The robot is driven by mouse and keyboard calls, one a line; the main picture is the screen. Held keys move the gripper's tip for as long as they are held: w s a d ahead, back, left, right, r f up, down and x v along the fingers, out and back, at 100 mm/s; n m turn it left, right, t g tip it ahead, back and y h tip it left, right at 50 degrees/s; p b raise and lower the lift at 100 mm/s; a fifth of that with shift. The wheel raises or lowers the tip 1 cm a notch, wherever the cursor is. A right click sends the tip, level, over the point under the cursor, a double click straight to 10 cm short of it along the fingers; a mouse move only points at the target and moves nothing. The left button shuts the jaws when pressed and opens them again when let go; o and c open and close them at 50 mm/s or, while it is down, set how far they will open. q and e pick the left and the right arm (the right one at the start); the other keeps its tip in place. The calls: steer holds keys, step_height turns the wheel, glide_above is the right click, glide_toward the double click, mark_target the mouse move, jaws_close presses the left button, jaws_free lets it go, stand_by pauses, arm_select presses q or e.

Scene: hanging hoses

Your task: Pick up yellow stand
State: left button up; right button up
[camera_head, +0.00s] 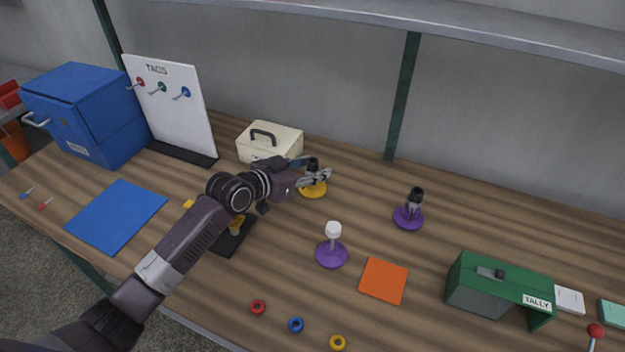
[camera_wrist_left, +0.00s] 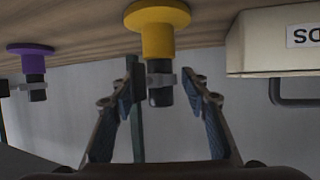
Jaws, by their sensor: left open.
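The yellow stand (camera_head: 312,189) has a round yellow base and a dark top and stands upright on the table near the cream box. In the left wrist view the yellow stand (camera_wrist_left: 157,36) appears upside down, its dark tip between my fingers. My left gripper (camera_head: 316,176) is open, with a finger on each side of the stand's upper part; it also shows in the left wrist view (camera_wrist_left: 165,98). A gap shows between the fingers and the stand. My right gripper is not in view.
The cream box (camera_head: 270,142) with a black handle stands just behind. Purple stands (camera_head: 332,254) (camera_head: 408,218) stand in front and to the right. A black plate (camera_head: 232,238) lies under my left arm. An orange mat (camera_head: 384,280) and a green TALLY box (camera_head: 490,287) are further right.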

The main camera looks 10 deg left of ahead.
arm_select(q)
steer(key=shift+c, duration=0.6)
jaws_close()
